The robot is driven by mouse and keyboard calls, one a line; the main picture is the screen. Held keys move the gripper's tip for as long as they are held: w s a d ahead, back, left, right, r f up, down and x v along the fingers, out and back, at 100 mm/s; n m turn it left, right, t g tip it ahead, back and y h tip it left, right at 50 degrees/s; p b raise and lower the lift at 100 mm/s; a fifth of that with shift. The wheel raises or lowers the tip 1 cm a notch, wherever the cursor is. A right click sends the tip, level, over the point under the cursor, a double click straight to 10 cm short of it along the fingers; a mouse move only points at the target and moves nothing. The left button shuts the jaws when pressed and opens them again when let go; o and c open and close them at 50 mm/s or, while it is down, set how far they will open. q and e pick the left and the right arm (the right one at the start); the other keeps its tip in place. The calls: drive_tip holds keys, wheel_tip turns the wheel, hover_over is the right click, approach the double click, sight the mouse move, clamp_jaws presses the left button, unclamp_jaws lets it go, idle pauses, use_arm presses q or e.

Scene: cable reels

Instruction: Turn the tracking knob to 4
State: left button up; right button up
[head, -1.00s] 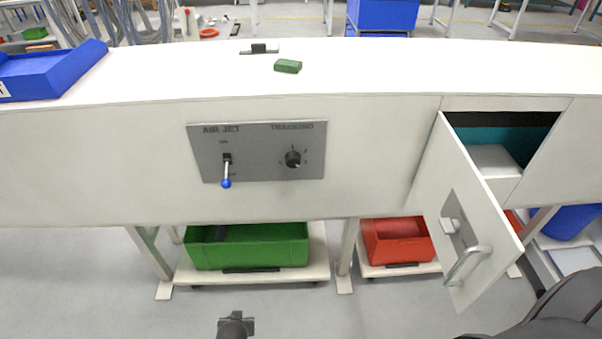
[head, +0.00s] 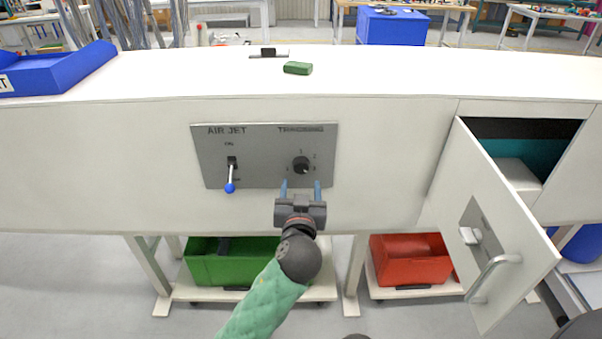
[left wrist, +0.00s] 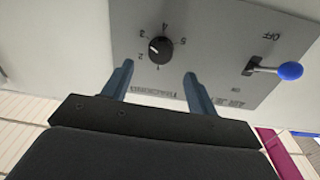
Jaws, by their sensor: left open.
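The tracking knob (head: 301,165) is a small black dial on the right of a grey panel (head: 262,176) under the label TRACKING. It also shows in the left wrist view (left wrist: 159,50), ringed by numbers 1 to 5, with its white mark seeming to point between 2 and 3. My left gripper (head: 301,186) is open, its blue fingers pointing at the panel just below the knob. In the left wrist view the gripper (left wrist: 158,80) has nothing between its fingers, and the knob lies ahead, apart from them. My right gripper is not in view.
The air jet lever (head: 230,178) with a blue ball end sticks out left of the knob. An open cabinet door (head: 490,235) juts out at the right. A green block (head: 298,68) and a blue tray (head: 50,72) lie on the bench top. Bins stand below.

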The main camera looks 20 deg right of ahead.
sight(301, 169)
use_arm(q)
drive_tip(key=p+x, duration=0.1)
drive_tip(key=x, duration=0.3)
drive_tip(key=shift+r, duration=0.1)
drive_tip(key=shift+x, duration=0.85)
drive_tip(key=shift+w+d+p, duration=0.1)
drive_tip(key=shift+w+p, duration=0.2)
drive_tip(key=shift+w, duration=0.2)
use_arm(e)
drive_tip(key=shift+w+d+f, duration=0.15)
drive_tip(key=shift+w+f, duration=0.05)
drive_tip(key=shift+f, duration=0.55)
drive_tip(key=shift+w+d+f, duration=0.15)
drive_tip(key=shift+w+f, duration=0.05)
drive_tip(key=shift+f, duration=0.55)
use_arm(q)
drive_tip(key=shift+c, duration=0.2)
drive_tip(key=c, duration=0.9)
